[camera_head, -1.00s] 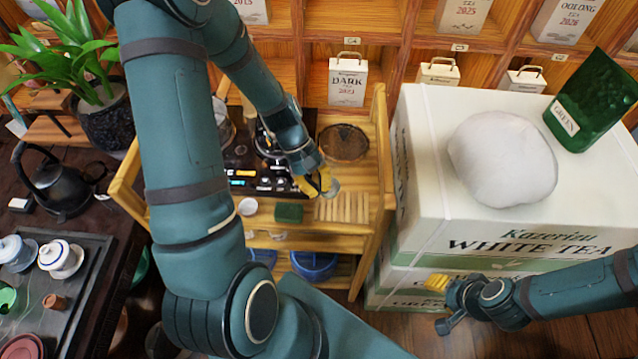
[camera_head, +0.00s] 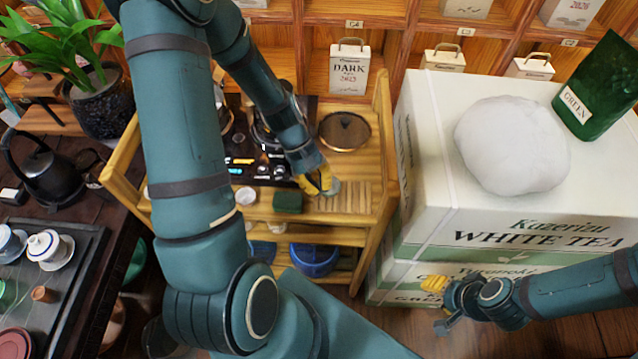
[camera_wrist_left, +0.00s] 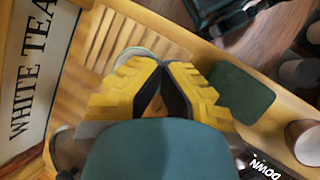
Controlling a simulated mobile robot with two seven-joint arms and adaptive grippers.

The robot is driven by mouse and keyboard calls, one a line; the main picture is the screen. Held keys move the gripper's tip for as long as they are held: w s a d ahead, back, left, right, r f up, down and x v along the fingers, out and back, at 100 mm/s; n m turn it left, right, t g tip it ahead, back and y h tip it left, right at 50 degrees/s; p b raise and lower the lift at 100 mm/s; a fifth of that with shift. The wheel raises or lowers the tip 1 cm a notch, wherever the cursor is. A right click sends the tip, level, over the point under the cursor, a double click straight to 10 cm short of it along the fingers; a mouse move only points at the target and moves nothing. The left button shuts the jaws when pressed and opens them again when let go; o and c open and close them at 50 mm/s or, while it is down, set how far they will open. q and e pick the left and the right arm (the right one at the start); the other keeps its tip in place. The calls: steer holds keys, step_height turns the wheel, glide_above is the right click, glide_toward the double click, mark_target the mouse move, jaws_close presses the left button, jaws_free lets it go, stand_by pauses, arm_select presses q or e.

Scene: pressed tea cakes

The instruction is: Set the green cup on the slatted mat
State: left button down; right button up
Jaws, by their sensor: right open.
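The slatted mat (camera_head: 357,197) lies on the wooden stand's top; its slats also show in the left wrist view (camera_wrist_left: 104,42). My left gripper (camera_head: 326,184) is over the mat's left part. Its yellow fingertips (camera_wrist_left: 151,66) come together at a small round cup, pale green-grey, which I take as the green cup (camera_head: 334,187). Only its rim (camera_wrist_left: 135,51) shows past the fingers in the wrist view; they seem to pinch its wall. I cannot tell whether its base touches the mat. My right gripper (camera_head: 439,302) is open and empty in front of the white boxes.
White tea boxes (camera_head: 430,150) stand to the right. A tea tray (camera_head: 75,280) holds several cups at the far left.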

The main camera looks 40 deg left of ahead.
arm_select(q)
steer(key=shift+f+b, duration=0.35)
steer(key=shift+f, duration=0.15)
steer(key=c, duration=1.1)
jaws_free()
steer(key=shift+o, duration=0.2)
step_height(320, 180, up, 10)
